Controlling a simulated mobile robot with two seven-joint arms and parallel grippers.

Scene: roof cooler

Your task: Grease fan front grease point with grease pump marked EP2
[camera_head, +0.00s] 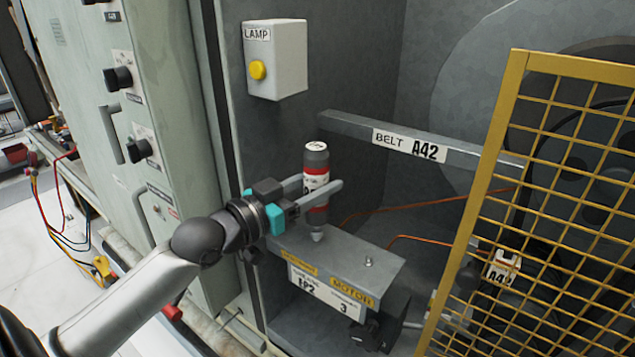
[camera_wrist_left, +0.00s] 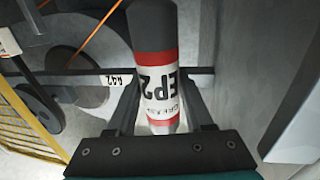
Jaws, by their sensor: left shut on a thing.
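The grease pump (camera_head: 317,160) is a dark grey cylinder with red bands and a white label. In the left wrist view the pump (camera_wrist_left: 158,80) shows the marking EP2. My left gripper (camera_head: 325,189) is shut around it and holds it upright, nozzle down, over the grey motor box. The nozzle tip is close to the box top; I cannot tell whether it touches. A small grease fitting (camera_head: 368,262) stands on the box top, to the right of the nozzle. The box front has an EP2 label (camera_head: 306,283) and a MOTOR label. My right gripper is not in view.
A grey bar (camera_head: 345,127) labelled BELT A42 crosses behind the pump. A yellow mesh guard (camera_head: 560,200) stands at the right before the large round fan housing (camera_head: 480,75). A lamp box (camera_head: 285,60) hangs on the wall above. Thin copper-coloured lines run behind the motor box.

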